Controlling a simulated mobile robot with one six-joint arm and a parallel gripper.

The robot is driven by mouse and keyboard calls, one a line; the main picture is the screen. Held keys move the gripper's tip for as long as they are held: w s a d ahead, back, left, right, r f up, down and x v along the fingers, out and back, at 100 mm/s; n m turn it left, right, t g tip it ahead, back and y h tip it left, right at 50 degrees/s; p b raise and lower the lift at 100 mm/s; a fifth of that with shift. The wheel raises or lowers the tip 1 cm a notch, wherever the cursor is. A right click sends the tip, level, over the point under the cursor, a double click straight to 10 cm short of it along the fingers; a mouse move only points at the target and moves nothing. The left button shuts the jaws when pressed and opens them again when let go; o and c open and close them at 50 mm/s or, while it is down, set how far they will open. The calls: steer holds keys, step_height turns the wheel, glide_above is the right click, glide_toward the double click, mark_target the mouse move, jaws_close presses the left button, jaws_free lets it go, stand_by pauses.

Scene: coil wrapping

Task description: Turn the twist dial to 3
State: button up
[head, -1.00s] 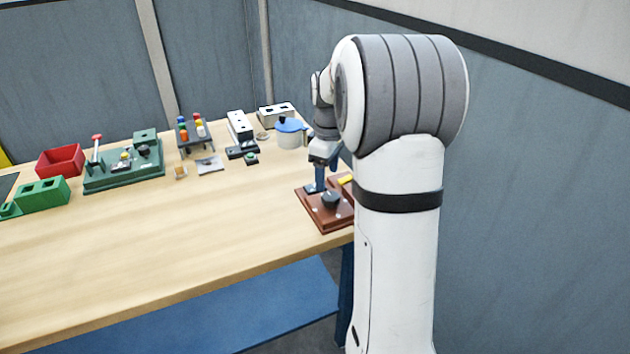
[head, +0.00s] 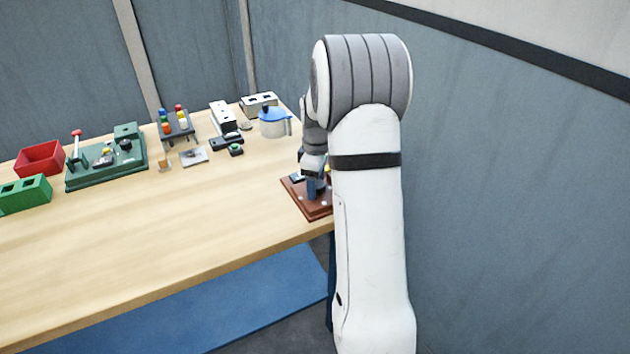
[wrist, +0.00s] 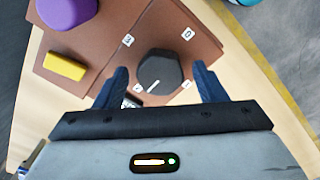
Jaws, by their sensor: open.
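The twist dial (wrist: 160,70) is a dark, many-sided knob on a reddish-brown board (wrist: 200,45). A white pointer line on the dial points to the lower left in the wrist view, close to the label (wrist: 138,88) there. My gripper (wrist: 160,68) is open, with one blue finger on each side of the dial and visible gaps between. In the head view my gripper (head: 316,188) is down at the board (head: 318,212), and the dial is mostly hidden.
A yellow block (wrist: 65,66) and a purple round part (wrist: 67,11) sit on the board beside the dial. A blue-lidded pot (head: 273,123) stands behind the board. Other fixtures, including a green board (head: 105,175), stand farther left. The table's front middle is clear.

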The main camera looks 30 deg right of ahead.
steer(key=c, duration=1)
steer(key=shift+m, duration=0.4)
steer(key=m, duration=0.3)
steer(key=shift+m+b, duration=0.3)
steer(key=m, duration=0.4)
steer(key=shift+m, duration=0.3)
steer(key=m, duration=0.4)
steer(key=shift+m+b, duration=0.3)
steer(key=shift+b, duration=0.1)
steer(key=shift+m, duration=2.2)
steer(key=shift+r, duration=0.1)
